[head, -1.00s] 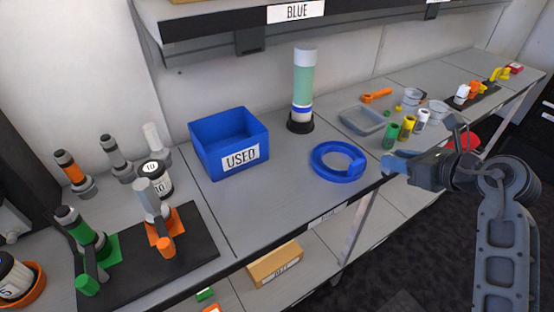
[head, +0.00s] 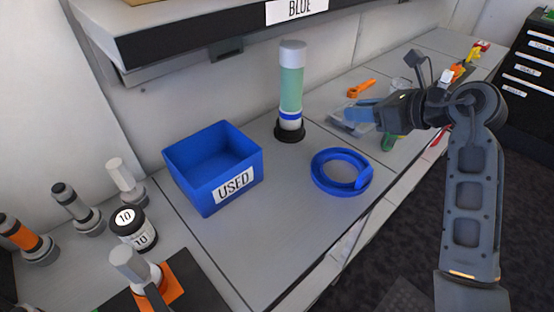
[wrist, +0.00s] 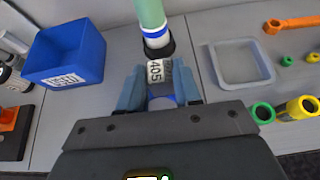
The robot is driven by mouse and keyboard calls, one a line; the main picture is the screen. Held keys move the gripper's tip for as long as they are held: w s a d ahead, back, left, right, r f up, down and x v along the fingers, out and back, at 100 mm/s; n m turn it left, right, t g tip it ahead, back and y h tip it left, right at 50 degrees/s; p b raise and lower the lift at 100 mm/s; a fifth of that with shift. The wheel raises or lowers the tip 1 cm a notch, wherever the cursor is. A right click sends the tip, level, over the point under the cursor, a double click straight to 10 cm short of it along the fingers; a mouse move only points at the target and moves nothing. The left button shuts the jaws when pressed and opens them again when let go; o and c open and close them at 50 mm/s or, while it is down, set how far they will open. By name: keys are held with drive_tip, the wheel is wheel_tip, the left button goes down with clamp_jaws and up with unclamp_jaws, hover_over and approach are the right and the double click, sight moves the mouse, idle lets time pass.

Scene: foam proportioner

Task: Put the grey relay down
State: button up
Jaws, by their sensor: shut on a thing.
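My gripper (head: 358,113) is over the workbench, its blue fingertips pointing left. In the wrist view my gripper (wrist: 161,88) is shut on a small grey block with a white label reading 405, which I take as the grey relay (wrist: 179,76). The relay is between the two fingers, and its lower part is hidden by the gripper. In the head view I cannot make the relay out clearly. Past it in the wrist view stands the green and white cylinder on a black base (wrist: 157,43); it also shows in the head view (head: 291,90).
A blue bin marked USED (head: 215,170) stands left of the cylinder. A blue ring (head: 341,172) lies near the bench's front edge. A clear grey tray (wrist: 240,64) and green and yellow tubes (wrist: 263,113) are to the right. Bare bench (head: 265,225) lies between bin and ring.

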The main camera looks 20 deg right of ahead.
drive_tip(key=shift+w+a+f+p, duration=0.15)
drive_tip(key=shift+w+a+f, duration=0.3)
drive_tip(key=shift+a+f, duration=1.3)
drive_tip(key=shift+w+a+f+p, duration=0.2)
drive_tip(key=shift+w+a+f, duration=0.3)
drive_tip(key=shift+a+f, duration=1.3)
drive_tip(key=shift+w+a+f+p, duration=0.15)
drive_tip(key=shift+w+a+f, duration=0.3)
drive_tip(key=shift+a+f, duration=1.3)
drive_tip(key=shift+f, duration=0.15)
drive_tip(key=o, duration=1.1)
drive_tip(key=shift+c, duration=0.2)
drive_tip(key=shift+s+r, duration=0.1)
drive_tip(key=shift+r, duration=0.1)
drive_tip(key=v, duration=1.2)
